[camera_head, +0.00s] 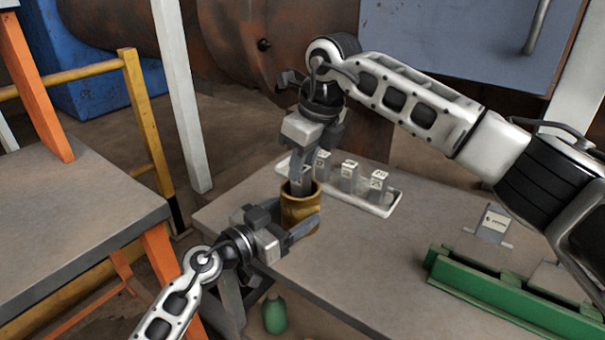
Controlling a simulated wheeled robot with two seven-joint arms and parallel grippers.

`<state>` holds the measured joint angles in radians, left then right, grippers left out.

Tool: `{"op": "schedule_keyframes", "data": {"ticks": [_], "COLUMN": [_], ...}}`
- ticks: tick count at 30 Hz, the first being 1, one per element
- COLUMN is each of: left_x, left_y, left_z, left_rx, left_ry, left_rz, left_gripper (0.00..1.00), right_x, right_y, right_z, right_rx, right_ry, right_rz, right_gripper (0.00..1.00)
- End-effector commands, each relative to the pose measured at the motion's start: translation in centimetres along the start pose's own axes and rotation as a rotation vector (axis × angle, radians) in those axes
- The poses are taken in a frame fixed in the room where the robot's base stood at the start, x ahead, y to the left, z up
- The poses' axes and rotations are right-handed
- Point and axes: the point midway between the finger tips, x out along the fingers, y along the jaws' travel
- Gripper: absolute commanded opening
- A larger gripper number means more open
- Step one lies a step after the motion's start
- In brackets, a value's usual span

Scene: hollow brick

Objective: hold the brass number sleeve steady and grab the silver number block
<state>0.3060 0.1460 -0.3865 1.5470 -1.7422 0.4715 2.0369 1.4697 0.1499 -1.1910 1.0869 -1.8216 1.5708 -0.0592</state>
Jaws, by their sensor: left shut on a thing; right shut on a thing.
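The brass number sleeve (298,210) stands upright near the left edge of the grey table. My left gripper (303,226) is shut on the sleeve from its near left side. My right gripper (301,180) points down from above, at the sleeve's open top. It is shut on a silver number block (299,187), mostly hidden by the fingers and the sleeve's rim. I cannot tell how deep the block sits in the sleeve. Other silver number blocks (348,176) (378,186) stand upright in a white tray behind the sleeve.
The white tray (384,209) lies close behind and right of the sleeve. A small grey stand with a label (493,225) and a green rail (495,293) are at the right. The table's middle (370,255) is clear. A green bottle-like object (274,315) is below the table's edge.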

Motion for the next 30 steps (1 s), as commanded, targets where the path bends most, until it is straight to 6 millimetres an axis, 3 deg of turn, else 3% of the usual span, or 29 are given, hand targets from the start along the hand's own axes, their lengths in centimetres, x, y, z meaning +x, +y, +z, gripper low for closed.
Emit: {"op": "schedule_keyframes", "data": {"ticks": [3, 10, 15, 23, 24, 26, 30], "left_x": [0.0, 0.0, 0.0, 0.0, 0.0, 0.0, 0.0], "left_y": [0.0, 0.0, 0.0, 0.0, 0.0, 0.0, 0.0], "left_z": [0.0, 0.0, 0.0, 0.0, 0.0, 0.0, 0.0], "left_rx": [-0.001, -0.001, -0.001, -0.001, -0.001, -0.001, 0.000], "left_ry": [-0.001, -0.001, -0.001, -0.001, -0.001, -0.001, -0.001], "left_rz": [-0.001, -0.001, -0.001, 0.000, 0.000, 0.000, 0.000], "left_gripper": [0.30, 0.30, 0.30, 0.30, 0.79, 0.93, 0.93], "right_x": [-2.6, -6.6, -7.9, -8.0, -8.0, -8.0, -8.0], "right_y": [0.0, 0.0, 0.0, 0.0, 0.0, 0.0, 0.0], "right_z": [0.8, 1.9, 2.2, 2.2, 2.2, 2.2, 2.2], "right_rx": [-0.001, 0.000, 0.000, 0.000, 0.000, 0.000, 0.000], "right_ry": [-0.004, -0.002, 0.000, 0.000, 0.000, 0.000, 0.000], "right_rz": [-0.003, -0.001, 0.000, 0.001, 0.001, 0.001, 0.001], "right_gripper": [0.01, 0.01, 0.01, 0.01, 0.01, 0.01, 0.01]}}
